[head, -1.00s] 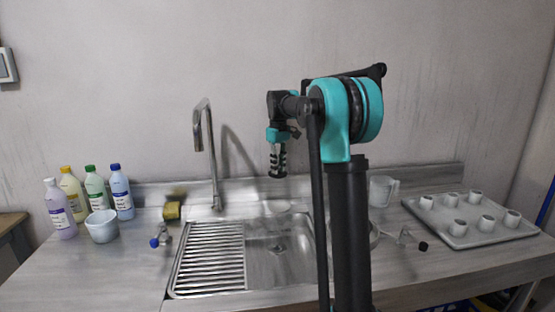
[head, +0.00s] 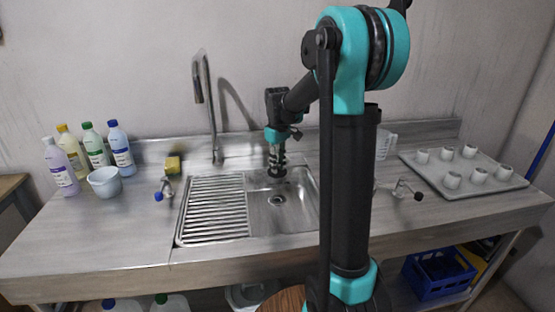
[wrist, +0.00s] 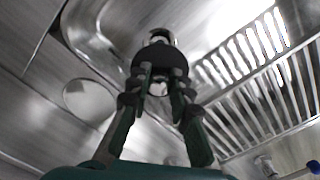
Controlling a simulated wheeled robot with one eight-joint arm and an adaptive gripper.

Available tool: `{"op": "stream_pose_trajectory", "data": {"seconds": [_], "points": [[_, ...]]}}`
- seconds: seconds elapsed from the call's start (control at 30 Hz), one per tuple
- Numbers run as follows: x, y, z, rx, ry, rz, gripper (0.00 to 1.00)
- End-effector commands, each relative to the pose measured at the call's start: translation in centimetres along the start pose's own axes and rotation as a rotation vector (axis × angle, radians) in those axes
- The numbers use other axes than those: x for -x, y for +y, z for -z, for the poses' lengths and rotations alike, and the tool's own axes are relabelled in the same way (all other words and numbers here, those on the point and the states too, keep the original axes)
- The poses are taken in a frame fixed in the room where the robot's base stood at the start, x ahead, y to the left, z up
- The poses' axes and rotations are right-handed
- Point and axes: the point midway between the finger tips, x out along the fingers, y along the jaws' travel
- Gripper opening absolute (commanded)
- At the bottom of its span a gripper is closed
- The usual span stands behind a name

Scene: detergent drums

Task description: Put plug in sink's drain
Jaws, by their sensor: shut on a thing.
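My gripper (head: 277,155) points down over the back part of the sink basin and is shut on a dark round plug (head: 277,173). In the wrist view the plug (wrist: 145,62) sits at the fingertips of my gripper (wrist: 160,78). The sink (head: 245,233) has its basin on the right and a ribbed drainboard on the left. The drain (head: 277,200) is a round metal fitting in the basin floor, nearer to me than the plug. In the wrist view the drain (wrist: 159,36) shows just beyond the plug, which partly covers it. The plug appears raised above the basin floor.
A tall faucet (head: 214,120) rises behind the sink, with a yellow sponge (head: 173,166) to its left. Several bottles (head: 92,150) and a bowl (head: 105,182) stand at the left. A tray of white cups (head: 460,180) and a clear jug (head: 386,143) are at the right.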

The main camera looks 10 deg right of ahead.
Motion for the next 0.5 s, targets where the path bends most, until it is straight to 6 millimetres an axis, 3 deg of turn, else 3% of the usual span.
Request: {"op": "stream_pose_trajectory", "data": {"seconds": [0.5], "points": [[-4.7,0.0,0.1,0.000,0.000,0.000,0.00]]}}
